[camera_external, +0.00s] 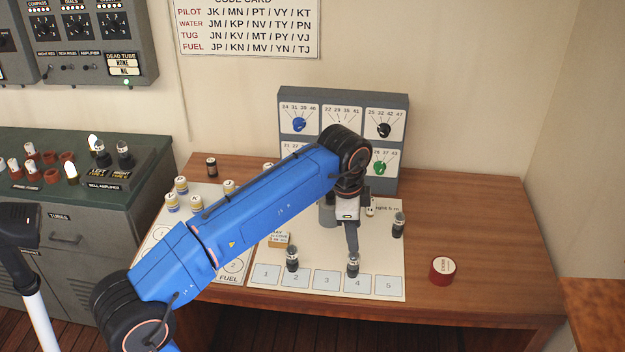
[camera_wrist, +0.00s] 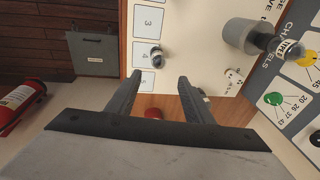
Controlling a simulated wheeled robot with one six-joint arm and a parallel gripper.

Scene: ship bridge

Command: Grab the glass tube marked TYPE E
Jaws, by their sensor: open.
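A dark tube with a white label (camera_wrist: 288,48) stands at a grey cylinder (camera_wrist: 243,35) at the upper right of the wrist view. The label seems to read TYPE, but I cannot make out its letter. The grey cylinder (camera_external: 328,212) also shows in the external view beside my gripper, which hides part of that area. My gripper (camera_wrist: 160,82) is open and empty, pointing down over the white board; it also shows in the external view (camera_external: 351,238). Its fingertips are near a small dark-capped piece (camera_external: 352,264) by square 4, seen in the wrist view (camera_wrist: 156,56).
Similar dark-capped pieces stand on the board at left (camera_external: 292,258) and right (camera_external: 398,224). A dial panel (camera_external: 342,99) stands behind. A red tin (camera_external: 443,270) is at right. The green cabinet (camera_external: 90,205) carries several tubes and sockets.

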